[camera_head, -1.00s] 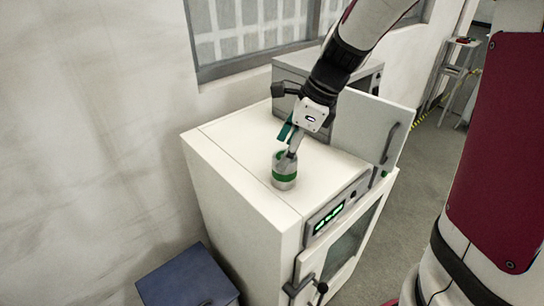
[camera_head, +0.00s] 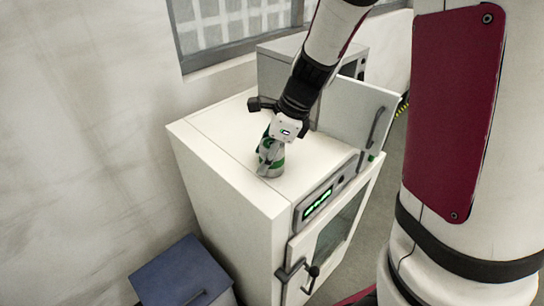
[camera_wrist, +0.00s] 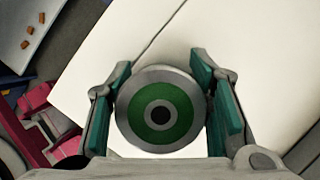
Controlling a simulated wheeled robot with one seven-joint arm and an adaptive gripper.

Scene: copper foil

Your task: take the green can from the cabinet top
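The green can (camera_head: 270,168) stands upright on the white cabinet top (camera_head: 222,150). It is silver-grey with green bands. In the wrist view the can (camera_wrist: 160,110) shows its round end with green and grey rings and a dark centre. My gripper (camera_head: 270,152) comes down over the can from above. In the wrist view the teal finger pads of my gripper (camera_wrist: 162,100) stand on either side of the can, with a narrow gap at the right and hardly any at the left. The fingers look open. The can's lower part is hidden in the wrist view.
A grey box-shaped device (camera_head: 280,70) with an open white door (camera_head: 355,115) stands behind my arm on the cabinet. A blue box (camera_head: 182,275) is on the floor at the left. The cabinet's front has a green display (camera_head: 318,203) and a handle (camera_head: 295,270).

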